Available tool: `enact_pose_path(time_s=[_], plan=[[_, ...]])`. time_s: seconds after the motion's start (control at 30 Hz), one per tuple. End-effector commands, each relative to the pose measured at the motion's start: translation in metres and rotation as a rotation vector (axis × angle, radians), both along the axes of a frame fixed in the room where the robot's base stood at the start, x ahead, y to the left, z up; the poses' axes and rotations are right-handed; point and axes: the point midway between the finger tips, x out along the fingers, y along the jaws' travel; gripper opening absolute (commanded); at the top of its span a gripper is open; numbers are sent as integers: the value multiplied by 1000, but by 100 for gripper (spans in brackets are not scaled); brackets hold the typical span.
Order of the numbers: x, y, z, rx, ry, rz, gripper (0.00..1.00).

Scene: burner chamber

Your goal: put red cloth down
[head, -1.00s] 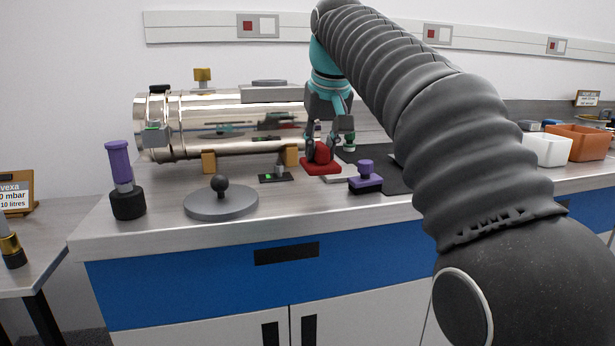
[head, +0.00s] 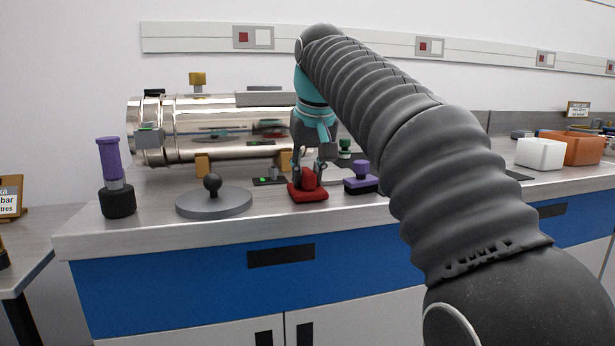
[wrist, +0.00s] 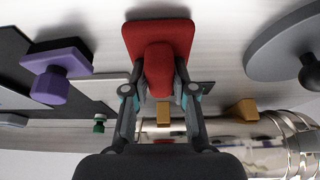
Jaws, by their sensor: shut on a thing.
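The red cloth (head: 308,191) has a flat square base with a raised rounded grip on top. My gripper (head: 309,170) is shut on that raised part, pointing down from above. In the wrist view the red cloth (wrist: 157,40) sits between the two fingertips (wrist: 162,90), its flat base beyond them. In the head view the base is at the worktop's front part, between the grey disc and the purple-handled block. I cannot tell whether its underside touches the worktop.
A grey disc with a ball knob (head: 213,201) stands left of the cloth, a purple-handled block (head: 361,178) close on its right. The shiny metal cylinder (head: 220,125) lies behind. A purple-topped black post (head: 115,178) stands far left. White (head: 540,153) and orange (head: 583,150) bins are at right.

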Motion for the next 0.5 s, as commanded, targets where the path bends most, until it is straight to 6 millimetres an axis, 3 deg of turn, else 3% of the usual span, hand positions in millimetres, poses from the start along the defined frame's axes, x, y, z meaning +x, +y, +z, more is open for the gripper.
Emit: enact_pose_path(time_s=[0.1, 0.13, 0.2, 0.5], plan=[[0, 0, -4, 0, 0, 0, 0], [0, 0, -3, 0, 0, 0, 33], [0, 0, -3, 0, 0, 0, 51], [0, 0, -2, 0, 0, 0, 51]])
